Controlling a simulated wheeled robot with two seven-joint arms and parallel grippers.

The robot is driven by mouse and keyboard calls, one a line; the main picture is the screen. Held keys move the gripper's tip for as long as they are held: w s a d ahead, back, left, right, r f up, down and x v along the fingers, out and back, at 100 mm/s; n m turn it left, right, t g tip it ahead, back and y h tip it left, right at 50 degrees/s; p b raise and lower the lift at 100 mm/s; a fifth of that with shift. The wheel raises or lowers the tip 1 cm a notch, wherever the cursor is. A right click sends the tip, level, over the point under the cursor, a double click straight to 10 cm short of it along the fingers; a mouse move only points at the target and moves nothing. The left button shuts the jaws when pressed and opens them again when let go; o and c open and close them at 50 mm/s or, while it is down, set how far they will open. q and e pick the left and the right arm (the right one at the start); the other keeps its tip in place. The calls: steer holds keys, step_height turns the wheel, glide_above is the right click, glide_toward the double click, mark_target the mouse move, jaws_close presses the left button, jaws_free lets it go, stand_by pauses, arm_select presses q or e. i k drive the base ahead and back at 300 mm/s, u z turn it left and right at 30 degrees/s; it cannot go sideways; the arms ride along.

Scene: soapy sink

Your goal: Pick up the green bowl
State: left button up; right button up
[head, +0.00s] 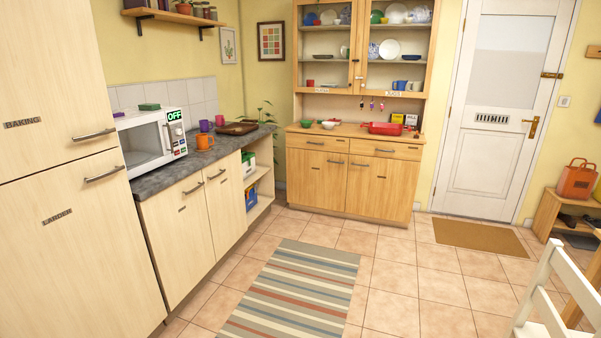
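A small dark green bowl (306,123) appears to sit at the left end of the wooden dresser's worktop (350,131), far across the room. A paler bowl (328,125), whitish with some green, stands just to its right. Both are small in the view, so their details are hard to tell. Another green item (376,17) is on the dresser's upper shelf; its shape is unclear. Neither of my grippers is in view.
A red dish (382,128) sits right of the bowls. A grey counter (178,180) with a microwave (150,140) runs along the left. A striped rug (295,290) lies on the open tiled floor. A white chair (545,300) stands at lower right.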

mark_target(306, 124)
steer(key=z, duration=0.4)
steer(key=i, duration=2.1)
steer(key=z, duration=0.45)
steer(key=i, duration=2.3)
steer(key=u, duration=0.45)
steer(key=i, duration=1.7)
steer(key=u, duration=0.25)
